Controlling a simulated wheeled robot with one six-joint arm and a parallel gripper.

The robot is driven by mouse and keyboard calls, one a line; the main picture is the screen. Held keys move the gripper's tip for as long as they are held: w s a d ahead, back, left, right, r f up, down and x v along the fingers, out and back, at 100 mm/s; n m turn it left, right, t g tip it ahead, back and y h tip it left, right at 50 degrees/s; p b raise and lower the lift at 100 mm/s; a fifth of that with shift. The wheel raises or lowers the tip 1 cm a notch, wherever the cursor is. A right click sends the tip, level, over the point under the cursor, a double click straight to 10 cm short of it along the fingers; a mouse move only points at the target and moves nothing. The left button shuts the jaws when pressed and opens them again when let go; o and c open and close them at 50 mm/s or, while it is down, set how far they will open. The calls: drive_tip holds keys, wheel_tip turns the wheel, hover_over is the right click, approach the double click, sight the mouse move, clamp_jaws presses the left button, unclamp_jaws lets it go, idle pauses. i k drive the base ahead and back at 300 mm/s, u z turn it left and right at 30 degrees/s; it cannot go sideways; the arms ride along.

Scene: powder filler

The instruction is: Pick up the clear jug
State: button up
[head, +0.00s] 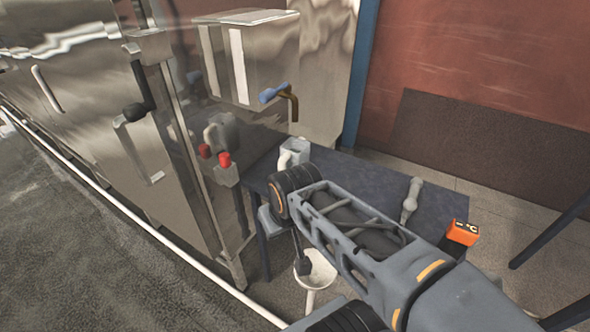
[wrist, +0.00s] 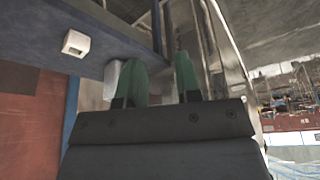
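The clear jug (head: 294,152) looks pale grey and stands upright at the far left corner of the dark table, with its handle toward the left. My arm's wrist is just in front of it and hides its lower part. My gripper (wrist: 160,80) shows two green fingers in the wrist view, apart with nothing between them. A pale grey shape sits behind the left finger there; I cannot tell if it is the jug. In the head view the fingers cannot be made out clearly.
The dark table (head: 350,181) also holds a grey bottle-like item (head: 411,200) on the right. The steel machine, with a blue-handled tap (head: 275,93) and red knobs (head: 224,160), borders the table's left. A white round vessel (head: 320,270) is below the table's front edge.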

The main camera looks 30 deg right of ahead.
sight(291, 164)
drive_tip(key=k, duration=0.4)
drive_tip(key=u, duration=1.55)
drive_tip(key=k, duration=0.7)
drive_tip(key=z, duration=1.3)
drive_tip(key=i, duration=1)
